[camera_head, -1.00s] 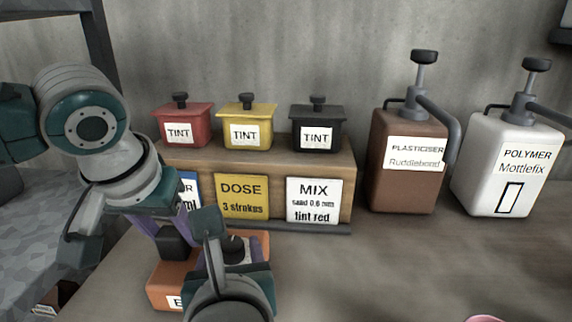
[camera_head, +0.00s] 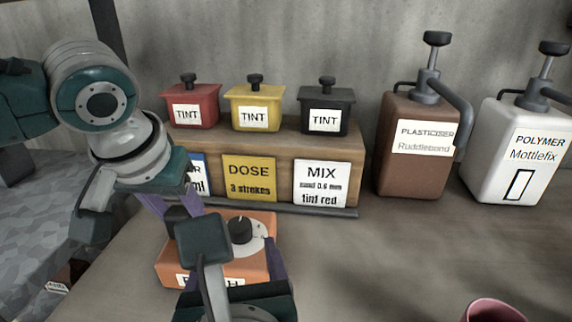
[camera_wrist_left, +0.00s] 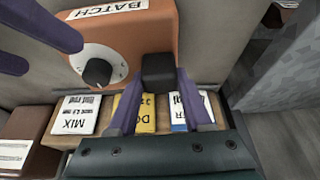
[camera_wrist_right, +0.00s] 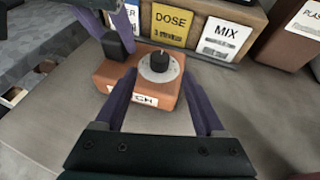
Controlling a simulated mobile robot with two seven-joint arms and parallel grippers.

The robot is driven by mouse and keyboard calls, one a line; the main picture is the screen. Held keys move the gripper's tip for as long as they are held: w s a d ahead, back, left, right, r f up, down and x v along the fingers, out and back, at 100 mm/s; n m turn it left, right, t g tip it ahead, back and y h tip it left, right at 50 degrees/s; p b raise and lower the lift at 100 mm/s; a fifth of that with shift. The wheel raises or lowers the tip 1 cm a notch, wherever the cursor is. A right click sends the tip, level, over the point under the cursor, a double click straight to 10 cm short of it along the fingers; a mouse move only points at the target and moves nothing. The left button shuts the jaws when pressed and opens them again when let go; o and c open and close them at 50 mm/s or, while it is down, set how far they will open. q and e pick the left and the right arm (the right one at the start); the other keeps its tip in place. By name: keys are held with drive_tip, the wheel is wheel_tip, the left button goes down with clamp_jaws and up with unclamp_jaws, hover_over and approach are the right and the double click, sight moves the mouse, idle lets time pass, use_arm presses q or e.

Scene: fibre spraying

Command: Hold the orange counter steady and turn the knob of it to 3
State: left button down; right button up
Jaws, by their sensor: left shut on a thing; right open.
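The orange counter (camera_head: 170,265) stands on the table in front of the wooden stand, with a "BATCH" label; it also shows in the left wrist view (camera_wrist_left: 150,30). Its black knob (camera_head: 241,230) sits on a white dial and also shows in the right wrist view (camera_wrist_right: 160,63). The dial's numbers are too small to read. My left gripper (camera_wrist_left: 158,95) is shut on the black block (camera_wrist_left: 158,72) at the counter's side. My right gripper (camera_wrist_right: 158,82) is open on the near side of the counter, its fingers spread and the knob ahead between them, untouched.
The wooden stand (camera_head: 270,150) behind carries red, yellow and black tint tubs and sign cards. A brown plasticiser bottle (camera_head: 405,170) and a white polymer bottle (camera_head: 490,165) stand at right. A pink cup (camera_head: 495,312) is at the front right. The table between is clear.

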drive_tip(key=v, duration=0.5)
use_arm(q)
drive_tip(key=shift+c, duration=1.2)
unclamp_jaws()
use_arm(e)
drive_tip(key=shift+w, duration=0.1)
use_arm(q)
drive_tip(key=shift+r, duration=0.1)
